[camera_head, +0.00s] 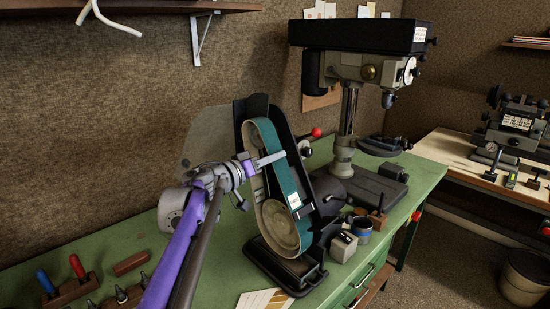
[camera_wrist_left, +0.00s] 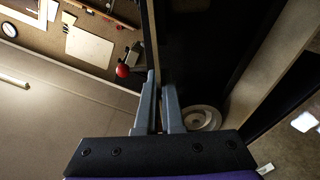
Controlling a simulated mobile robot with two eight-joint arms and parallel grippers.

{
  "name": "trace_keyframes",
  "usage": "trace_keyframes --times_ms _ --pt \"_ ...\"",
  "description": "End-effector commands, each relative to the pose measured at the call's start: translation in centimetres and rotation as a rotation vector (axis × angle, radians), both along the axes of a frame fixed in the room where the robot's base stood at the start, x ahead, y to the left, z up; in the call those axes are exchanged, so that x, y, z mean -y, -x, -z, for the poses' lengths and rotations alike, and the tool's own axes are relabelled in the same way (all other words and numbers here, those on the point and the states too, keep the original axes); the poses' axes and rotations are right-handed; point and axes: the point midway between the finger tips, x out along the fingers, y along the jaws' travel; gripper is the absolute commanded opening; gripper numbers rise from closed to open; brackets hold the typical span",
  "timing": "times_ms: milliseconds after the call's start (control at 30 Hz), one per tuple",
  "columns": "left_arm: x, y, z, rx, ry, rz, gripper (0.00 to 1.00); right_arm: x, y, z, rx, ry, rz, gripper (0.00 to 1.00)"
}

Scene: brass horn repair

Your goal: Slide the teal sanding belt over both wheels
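The teal sanding belt (camera_head: 286,180) hangs as a long upright loop at the black belt sander (camera_head: 285,114), teal outside and tan inside. A large pale lower wheel (camera_head: 278,228) shows at the loop's bottom; I cannot tell how far the belt sits over it. My right gripper is out of view.
A drill press (camera_head: 348,110) stands behind the sander on the green bench (camera_head: 130,240). A red-tipped lever (camera_head: 316,132) sticks out beside the sander. A blue can (camera_head: 362,231) and small blocks stand at its right, and a tool rack (camera_head: 70,291) at front left.

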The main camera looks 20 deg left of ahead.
Motion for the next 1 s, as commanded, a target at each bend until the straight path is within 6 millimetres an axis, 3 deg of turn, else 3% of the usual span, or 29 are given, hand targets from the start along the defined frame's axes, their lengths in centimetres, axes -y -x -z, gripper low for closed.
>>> trace_keyframes --times_ms 1000 --pt "0.7 -1.6 0.0 0.000 0.000 0.001 0.00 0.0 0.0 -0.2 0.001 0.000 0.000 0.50"
